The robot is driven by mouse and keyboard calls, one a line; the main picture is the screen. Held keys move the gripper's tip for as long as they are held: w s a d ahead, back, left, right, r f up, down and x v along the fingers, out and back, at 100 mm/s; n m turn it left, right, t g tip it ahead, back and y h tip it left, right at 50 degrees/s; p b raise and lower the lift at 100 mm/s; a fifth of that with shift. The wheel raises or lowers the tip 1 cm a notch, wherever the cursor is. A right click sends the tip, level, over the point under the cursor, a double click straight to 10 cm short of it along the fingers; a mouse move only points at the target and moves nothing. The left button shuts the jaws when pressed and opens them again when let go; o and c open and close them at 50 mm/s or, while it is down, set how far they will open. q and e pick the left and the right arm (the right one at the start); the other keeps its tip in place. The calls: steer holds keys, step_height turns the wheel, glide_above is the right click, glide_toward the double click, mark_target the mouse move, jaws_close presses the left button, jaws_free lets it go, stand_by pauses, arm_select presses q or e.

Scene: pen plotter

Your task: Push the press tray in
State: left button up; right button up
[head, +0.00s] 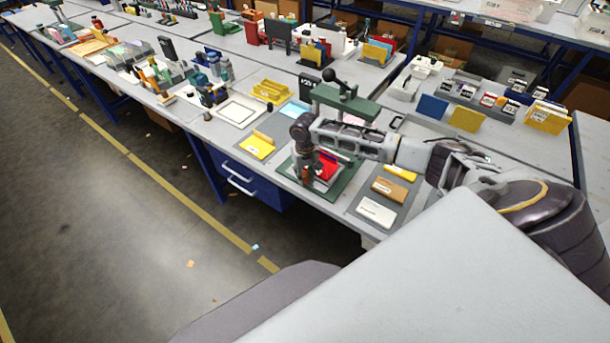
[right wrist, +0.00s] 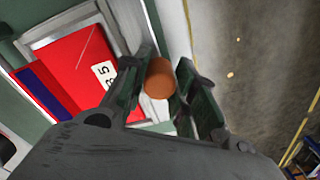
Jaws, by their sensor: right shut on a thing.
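The green press (head: 346,104) stands near the table's front edge, with a black ball-ended lever (head: 328,76) on top. The grey press tray (right wrist: 62,32) carries a red block or booklet (right wrist: 75,68) with a white label. The red piece also shows in the head view (head: 327,166), partly behind my right wrist. My right gripper (head: 307,174) points down at the tray's front side. In the right wrist view its fingers (right wrist: 166,72) are closed around a round orange-brown knob (right wrist: 160,79). The knob's join to the tray is hidden. My left gripper is not in view.
Left of the press lies a yellow pad (head: 257,146) on a dark mat. To its right, another mat holds a brown block (head: 389,189) and a white block (head: 376,211). A blue drawer (head: 240,180) is under the table edge.

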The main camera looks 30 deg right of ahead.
jaws_close()
steer(key=shift+w+d, duration=0.1)
steer(key=shift+d, duration=0.05)
steer(key=shift+w+d, duration=0.1)
steer(key=shift+d, duration=0.15)
steer(key=w+d, duration=0.1)
steer(key=d, duration=0.1)
steer(key=w+d+p, duration=0.1)
steer(key=d, duration=0.2)
steer(key=w+d, duration=0.1)
steer(key=d, duration=0.1)
steer(key=shift+w+d, duration=0.1)
steer(key=shift+d, duration=0.15)
steer(key=o, duration=1)
jaws_free()
steer(key=shift+c, duration=0.2)
